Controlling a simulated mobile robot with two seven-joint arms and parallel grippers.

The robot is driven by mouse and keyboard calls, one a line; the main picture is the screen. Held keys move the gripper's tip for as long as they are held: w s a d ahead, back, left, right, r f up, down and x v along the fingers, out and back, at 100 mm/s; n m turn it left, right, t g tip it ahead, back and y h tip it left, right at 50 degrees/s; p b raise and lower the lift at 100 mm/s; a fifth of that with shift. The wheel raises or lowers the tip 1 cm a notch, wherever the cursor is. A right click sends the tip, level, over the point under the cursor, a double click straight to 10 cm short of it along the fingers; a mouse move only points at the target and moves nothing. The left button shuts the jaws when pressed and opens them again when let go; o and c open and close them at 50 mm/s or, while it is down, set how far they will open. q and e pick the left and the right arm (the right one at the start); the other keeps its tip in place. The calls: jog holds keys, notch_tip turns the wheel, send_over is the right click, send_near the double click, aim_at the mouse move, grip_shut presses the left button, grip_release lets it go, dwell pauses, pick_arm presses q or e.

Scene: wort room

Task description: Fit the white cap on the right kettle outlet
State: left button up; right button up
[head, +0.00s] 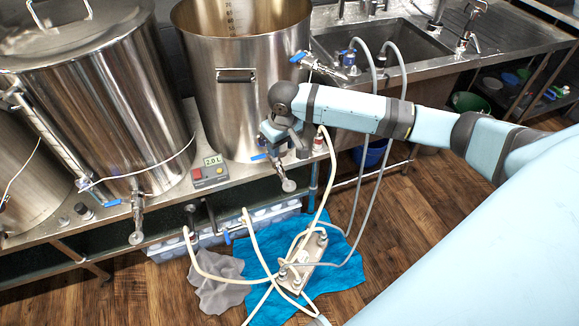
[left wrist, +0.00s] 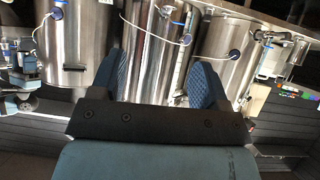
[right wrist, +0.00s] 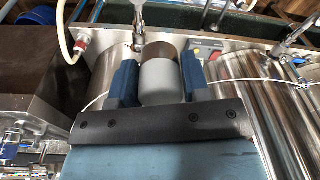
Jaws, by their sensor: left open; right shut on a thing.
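The right kettle (head: 245,90) is a tall open steel pot at the back middle. Its steel outlet (head: 288,184) ends in a round face below the bench edge and has a blue lever. My right gripper (head: 279,136) is just above and behind this outlet. In the right wrist view, my right gripper (right wrist: 161,82) is shut on a pale grey-white cylinder, the white cap (right wrist: 160,84), with a brown end. The outlet (right wrist: 138,16) shows beyond it, apparently apart from it. My left gripper (left wrist: 157,80) is open and empty, facing steel kettles.
The left kettle (head: 100,120) has its own outlet (head: 137,236). Pale hoses (head: 330,180) run to a plate chiller (head: 302,262) on a blue cloth (head: 345,270). A sink (head: 395,58) is at the back right.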

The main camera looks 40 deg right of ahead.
jog(key=d+f+b, duration=0.1)
jog(key=f+b, duration=0.1)
jog(key=f, duration=0.2)
jog(key=w+d+f+b, duration=0.1)
jog(key=d+f+b, duration=0.1)
jog(key=f, duration=0.1)
jog(key=w+d+f+b, duration=0.1)
jog(key=f+b, duration=0.1)
jog(key=f, duration=0.2)
jog(key=shift+w+d+f, duration=0.2)
jog(key=shift+w+f, duration=0.05)
jog(key=shift+f, duration=0.1)
jog(key=b, duration=0.7)
send_over(289, 182)
notch_tip(289, 182, down, 5)
jog(key=shift+d+f, duration=0.1)
jog(key=shift+f+p, duration=0.3)
jog(key=shift+f, duration=0.25)
pick_arm(q)
notch_tip(289, 182, down, 6)
jog(key=d+h, duration=0.1)
jog(key=d, duration=0.1)
jog(key=shift+w+f+t, duration=0.2)
jog(key=shift+t, duration=0.2)
pick_arm(e)
jog(key=shift+f, duration=0.35)
